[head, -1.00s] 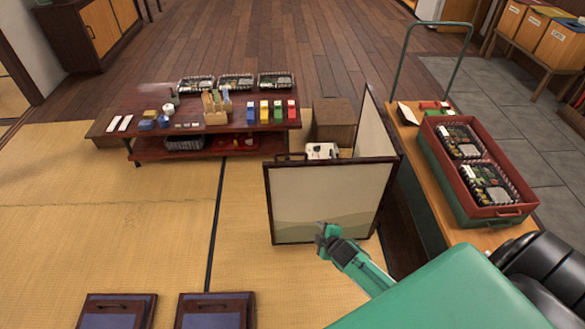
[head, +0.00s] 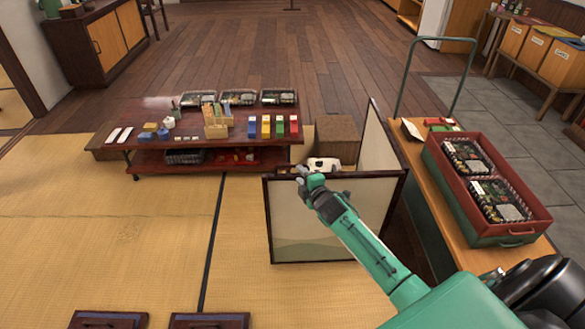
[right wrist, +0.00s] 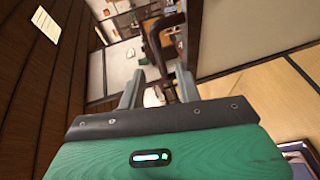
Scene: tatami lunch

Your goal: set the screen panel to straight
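The folding screen has two pale panels in dark frames, standing at an angle to each other. The front panel (head: 335,230) faces me across the tatami. The side panel (head: 379,150) runs back from its right edge. My right gripper (head: 302,172) is at the front panel's top rail, near its left end, and covers the handle there in the head view. In the right wrist view, my right gripper (right wrist: 160,80) has its two fingers apart, with a dark handle (right wrist: 160,42) between and just beyond the tips. Contact cannot be told. My left gripper is out of view.
A low dark table (head: 140,140) with blocks and bento boxes stands behind left. A wooden box (head: 336,137) and a white object (head: 322,163) are behind the screen. A cart (head: 425,185) with a red tray (head: 535,222) stands close on the right. Tatami (head: 110,235) left of the screen is clear.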

